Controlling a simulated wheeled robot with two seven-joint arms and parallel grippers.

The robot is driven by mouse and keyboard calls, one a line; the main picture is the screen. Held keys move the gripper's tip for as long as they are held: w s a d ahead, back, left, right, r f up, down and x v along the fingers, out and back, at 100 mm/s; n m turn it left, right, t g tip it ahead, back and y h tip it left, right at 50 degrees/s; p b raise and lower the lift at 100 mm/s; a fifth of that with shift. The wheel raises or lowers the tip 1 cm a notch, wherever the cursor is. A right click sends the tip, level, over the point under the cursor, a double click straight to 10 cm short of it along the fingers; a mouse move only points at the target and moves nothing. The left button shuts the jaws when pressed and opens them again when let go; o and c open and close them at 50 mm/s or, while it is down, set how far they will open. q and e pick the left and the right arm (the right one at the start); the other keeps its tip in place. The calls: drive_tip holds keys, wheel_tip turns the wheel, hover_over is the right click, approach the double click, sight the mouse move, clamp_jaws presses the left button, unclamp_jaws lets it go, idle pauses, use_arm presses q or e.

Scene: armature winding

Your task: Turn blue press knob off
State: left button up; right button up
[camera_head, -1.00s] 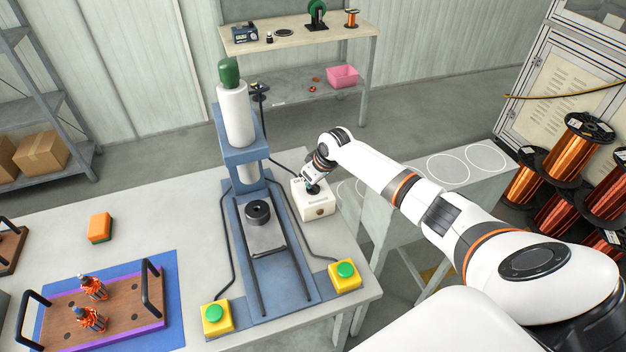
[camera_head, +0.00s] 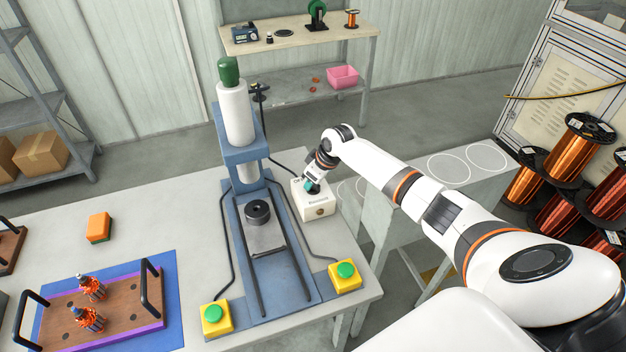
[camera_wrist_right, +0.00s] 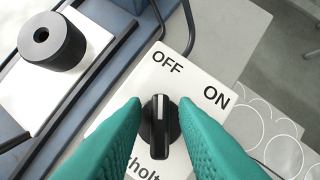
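The blue press (camera_head: 243,153) stands on the table with a white-and-grey cylinder and green cap on top. Beside it is a white control box (camera_head: 317,207). In the right wrist view the box top (camera_wrist_right: 205,80) carries OFF and ON labels and a black knob (camera_wrist_right: 159,128) with a white line. The line points up, toward the OFF side. My right gripper (camera_head: 311,186) is over the box. In the wrist view its teal fingers (camera_wrist_right: 160,101) stand on either side of the knob, open with narrow gaps. My left gripper is out of view.
Two yellow boxes with green buttons (camera_head: 216,317) (camera_head: 344,275) sit at the press front. An orange block (camera_head: 99,228) and a wooden tray (camera_head: 120,310) with two armatures are at left. Copper spools (camera_head: 573,148) stand at right.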

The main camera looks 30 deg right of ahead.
drive_tip(key=shift+o, duration=0.4)
drive_tip(key=shift+r, duration=0.25)
drive_tip(key=b+v, duration=0.1)
drive_tip(key=v, duration=1)
drive_tip(key=shift+s+r, duration=0.2)
drive_tip(key=shift+s, duration=0.05)
